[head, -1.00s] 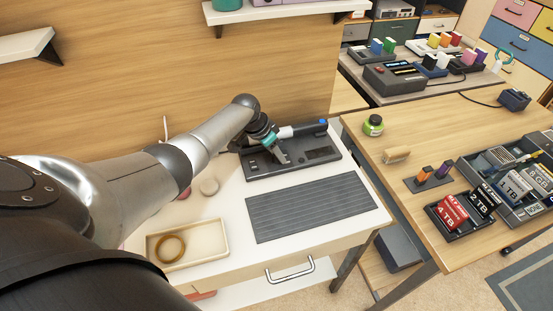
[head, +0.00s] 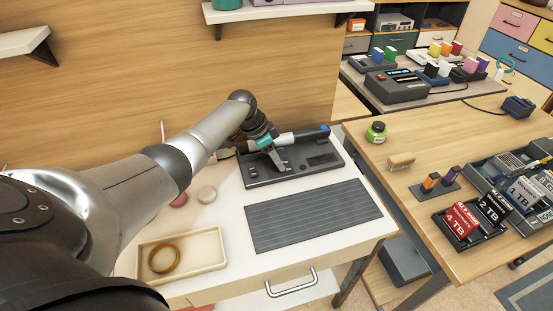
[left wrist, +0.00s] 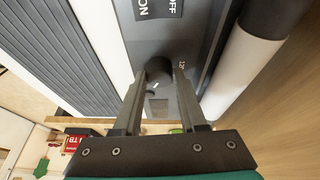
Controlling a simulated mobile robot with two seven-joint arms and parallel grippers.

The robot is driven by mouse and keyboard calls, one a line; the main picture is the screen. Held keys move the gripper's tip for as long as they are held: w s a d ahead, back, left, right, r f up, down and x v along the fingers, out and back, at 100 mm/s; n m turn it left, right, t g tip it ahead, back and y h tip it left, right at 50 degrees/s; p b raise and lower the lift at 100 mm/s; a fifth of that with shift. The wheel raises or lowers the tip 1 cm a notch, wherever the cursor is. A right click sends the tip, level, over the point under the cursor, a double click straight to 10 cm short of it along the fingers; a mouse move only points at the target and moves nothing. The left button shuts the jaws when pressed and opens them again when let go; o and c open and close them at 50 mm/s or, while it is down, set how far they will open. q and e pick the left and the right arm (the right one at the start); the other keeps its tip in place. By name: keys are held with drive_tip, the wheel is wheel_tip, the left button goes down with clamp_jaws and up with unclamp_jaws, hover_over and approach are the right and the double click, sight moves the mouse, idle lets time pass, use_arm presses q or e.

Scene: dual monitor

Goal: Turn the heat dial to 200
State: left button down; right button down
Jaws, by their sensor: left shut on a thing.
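The dark grey station (head: 258,178) with the heat dial stands at the back of the white desk. My left gripper (head: 277,164) reaches down onto it. In the left wrist view, the dial (left wrist: 159,69) is a dark round knob with a small white mark, and the two fingers are shut on its sides. The printed dial scale is mostly hidden, and I cannot read the setting. My right gripper is not in view.
A white and dark handle with a blue end (head: 305,134) lies along the station's back edge, close to my left gripper. A ribbed grey mat (head: 313,216) lies in front. A tray (head: 207,262) holds a ring. Another table (head: 400,150) stands to the right.

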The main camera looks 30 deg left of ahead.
use_arm(q)
drive_tip(key=c, duration=0.9)
unclamp_jaws()
drive_tip(key=shift+s+f, duration=0.1)
drive_tip(key=o, duration=0.4)
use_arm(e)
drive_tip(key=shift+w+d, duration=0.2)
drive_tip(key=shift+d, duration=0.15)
use_arm(q)
drive_tip(key=shift+o, duration=0.2)
drive_tip(key=p+v, duration=0.5)
drive_tip(key=v, duration=1)
drive_tip(key=shift+r, duration=0.2)
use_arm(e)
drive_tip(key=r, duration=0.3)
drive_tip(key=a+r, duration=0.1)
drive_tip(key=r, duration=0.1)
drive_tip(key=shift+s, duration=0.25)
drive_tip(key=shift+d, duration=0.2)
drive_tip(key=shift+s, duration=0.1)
